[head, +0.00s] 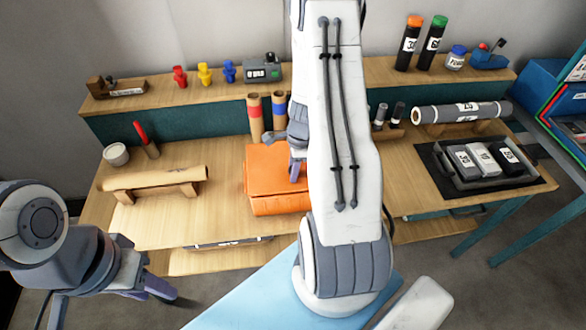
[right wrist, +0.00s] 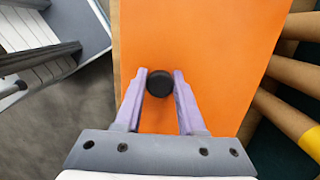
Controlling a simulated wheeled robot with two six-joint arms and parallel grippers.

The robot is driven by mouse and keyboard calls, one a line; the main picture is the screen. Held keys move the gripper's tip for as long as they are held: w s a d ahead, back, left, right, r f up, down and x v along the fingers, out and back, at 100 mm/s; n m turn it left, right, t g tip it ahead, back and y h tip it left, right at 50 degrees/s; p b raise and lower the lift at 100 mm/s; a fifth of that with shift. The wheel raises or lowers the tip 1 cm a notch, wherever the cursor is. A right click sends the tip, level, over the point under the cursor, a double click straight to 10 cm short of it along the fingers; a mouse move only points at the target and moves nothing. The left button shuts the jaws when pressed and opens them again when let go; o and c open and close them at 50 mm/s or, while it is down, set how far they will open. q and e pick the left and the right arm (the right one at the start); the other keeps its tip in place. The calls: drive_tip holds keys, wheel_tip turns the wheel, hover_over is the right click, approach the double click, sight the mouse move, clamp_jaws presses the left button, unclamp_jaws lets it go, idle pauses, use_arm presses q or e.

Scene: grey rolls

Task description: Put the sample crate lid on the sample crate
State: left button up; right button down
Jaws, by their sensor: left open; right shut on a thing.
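The orange sample crate lid (head: 268,165) is at the middle of the bench, over the orange sample crate (head: 280,206). Its flat top also fills the middle of the right wrist view (right wrist: 215,50). My right gripper (head: 297,170) is shut on the lid's black knob (right wrist: 160,84), with one purple finger on each side. The lid looks in line with the crate, but I cannot tell whether it rests fully on it. My right arm hides the crate's right side. My left gripper (head: 150,292) is open and empty, off the bench's front left.
Cardboard tubes (head: 254,118) stand close behind the crate. A brown roll (head: 152,178) lies on a cradle to the left. A grey tray (head: 451,175) with labelled blocks is at the right, and a grey roll (head: 440,113) lies behind it. Bare bench lies left of the crate.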

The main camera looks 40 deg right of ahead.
drive_tip(key=shift+f+b, duration=0.3)
drive_tip(key=shift+f, duration=0.15)
idle(0.4)
idle(0.3)
drive_tip(key=shift+c, duration=2.2)
unclamp_jaws()
drive_tip(key=r, duration=0.7)
drive_tip(key=d+r, duration=0.1)
drive_tip(key=r, duration=0.2)
drive_tip(key=shift+s+r, duration=0.2)
drive_tip(key=shift+s, duration=0.2)
